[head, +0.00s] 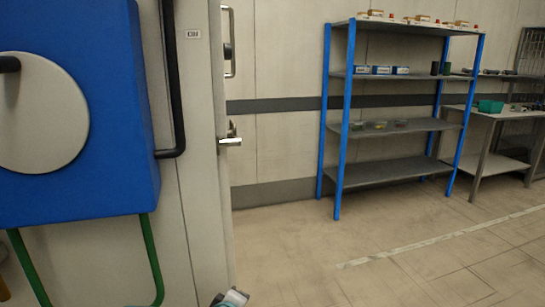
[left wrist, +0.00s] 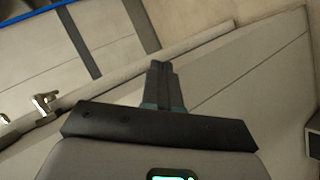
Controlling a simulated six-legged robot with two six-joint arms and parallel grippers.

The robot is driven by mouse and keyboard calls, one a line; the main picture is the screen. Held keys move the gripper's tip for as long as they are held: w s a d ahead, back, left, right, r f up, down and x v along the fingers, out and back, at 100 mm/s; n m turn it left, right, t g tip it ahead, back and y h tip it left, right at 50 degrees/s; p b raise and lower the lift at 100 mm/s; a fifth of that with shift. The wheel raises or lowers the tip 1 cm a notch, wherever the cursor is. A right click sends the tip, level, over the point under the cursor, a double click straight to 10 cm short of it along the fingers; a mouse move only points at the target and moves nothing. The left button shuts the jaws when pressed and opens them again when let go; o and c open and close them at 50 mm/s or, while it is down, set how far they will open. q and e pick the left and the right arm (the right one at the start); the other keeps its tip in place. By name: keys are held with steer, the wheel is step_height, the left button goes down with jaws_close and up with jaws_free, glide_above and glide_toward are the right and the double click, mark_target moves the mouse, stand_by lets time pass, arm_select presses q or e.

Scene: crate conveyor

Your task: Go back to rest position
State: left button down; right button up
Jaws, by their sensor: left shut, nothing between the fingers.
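My left gripper (left wrist: 158,68) shows in the left wrist view, with its dark fingers together and nothing between them. It points toward a pale wall or door panel, apart from any object as far as I can tell. In the head view a small grey and white piece shows at the bottom edge, probably part of my arm; the fingers cannot be made out there. My right gripper is in neither view.
A blue box (head: 120,110) with a round grey disc fills the left of the head view. A pale door with a metal handle (head: 230,141) stands beside it. A blue-posted shelf (head: 385,172) and a table (head: 505,112) with a green bin (head: 490,106) stand behind. The floor (head: 400,265) in front is clear.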

arm_select(q)
steer(key=s+a+f+m+g, duration=0.2)
steer(key=s+f+m+g, duration=0.15)
steer(key=s+f, duration=0.7)
steer(key=s+a+f+m+g+h, duration=0.1)
steer(key=s+f+m+g, duration=0.4)
steer(key=s, duration=0.8)
steer(key=s+f+m+g+h, duration=0.1)
steer(key=s+f+g, duration=0.2)
steer(key=s+f, duration=0.7)
steer(key=s+r+p, duration=0.1)
steer(key=r+p, duration=0.7)
steer(key=r, duration=0.2)
steer(key=s+r+p, duration=0.2)
steer(key=r+p, duration=0.7)
steer(key=r, duration=0.1)
steer(key=shift+s+a, duration=0.15)
steer(key=shift+s, duration=0.15)
